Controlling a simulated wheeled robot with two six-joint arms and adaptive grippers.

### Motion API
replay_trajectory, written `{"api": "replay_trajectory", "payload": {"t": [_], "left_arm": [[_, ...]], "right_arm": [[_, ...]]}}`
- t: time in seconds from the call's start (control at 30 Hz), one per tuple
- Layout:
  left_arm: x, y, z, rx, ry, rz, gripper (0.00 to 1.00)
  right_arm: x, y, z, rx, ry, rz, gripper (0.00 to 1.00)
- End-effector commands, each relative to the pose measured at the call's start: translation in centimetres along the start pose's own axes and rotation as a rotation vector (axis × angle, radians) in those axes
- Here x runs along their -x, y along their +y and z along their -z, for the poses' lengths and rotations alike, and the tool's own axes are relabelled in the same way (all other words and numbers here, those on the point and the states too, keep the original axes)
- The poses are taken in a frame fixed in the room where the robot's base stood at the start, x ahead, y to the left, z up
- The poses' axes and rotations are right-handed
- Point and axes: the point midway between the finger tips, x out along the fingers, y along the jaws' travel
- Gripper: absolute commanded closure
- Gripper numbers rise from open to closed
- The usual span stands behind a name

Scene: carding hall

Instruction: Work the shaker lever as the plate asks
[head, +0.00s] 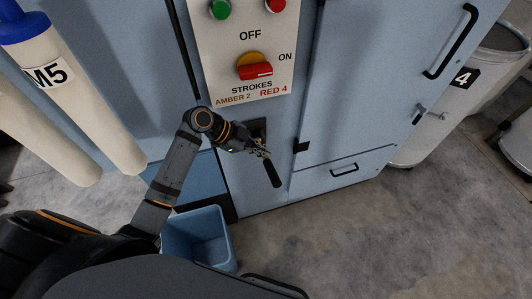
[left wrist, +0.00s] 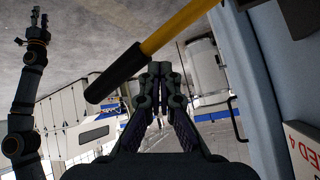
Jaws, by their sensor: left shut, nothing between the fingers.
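The shaker lever's black grip (head: 271,173) slants down and right below a dark slot in the blue machine front. In the left wrist view its yellow rod (left wrist: 180,24) and black grip (left wrist: 115,75) cross above the fingers. My left gripper (head: 264,153) is shut and empty, close beside the lever; contact cannot be told. Its fingertips (left wrist: 160,72) are together. The pale plate (head: 222,75) reads "STROKES", "AMBER 2", "RED 4". It carries a red switch (head: 257,71) on an amber base, marked OFF and ON. My right gripper (left wrist: 40,20) is small at the wrist view's upper left.
A blue bin (head: 198,240) stands on the floor below my left arm. A pale tube marked M5 (head: 85,95) leans at the left. Grey drum 4 (head: 445,110) stands at the right. The concrete floor at lower right is clear.

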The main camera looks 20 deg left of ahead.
Motion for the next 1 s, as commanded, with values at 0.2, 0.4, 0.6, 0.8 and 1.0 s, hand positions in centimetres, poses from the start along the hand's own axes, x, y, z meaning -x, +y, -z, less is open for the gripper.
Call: {"api": "replay_trajectory", "payload": {"t": [0.2,0.4,0.6,0.8,1.0], "left_arm": [[1.1,-0.7,0.8,-0.001,0.0,0.0,1.0],[1.5,-1.1,1.1,-0.001,0.001,0.0,1.0],[1.5,-1.1,1.1,-0.001,0.001,0.0,1.0],[2.1,-1.5,1.6,-0.001,0.001,0.001,1.0],[3.5,-2.5,2.7,-0.001,0.001,0.002,1.0]], "right_arm": [[1.0,0.1,0.1,0.0,0.0,0.0,0.65],[1.3,0.1,0.1,0.0,0.0,0.0,0.65],[1.2,0.1,0.1,0.0,0.0,0.0,0.65],[1.8,0.1,0.2,0.0,0.0,0.0,0.65],[3.1,0.2,0.3,0.0,0.0,0.001,0.65]]}}
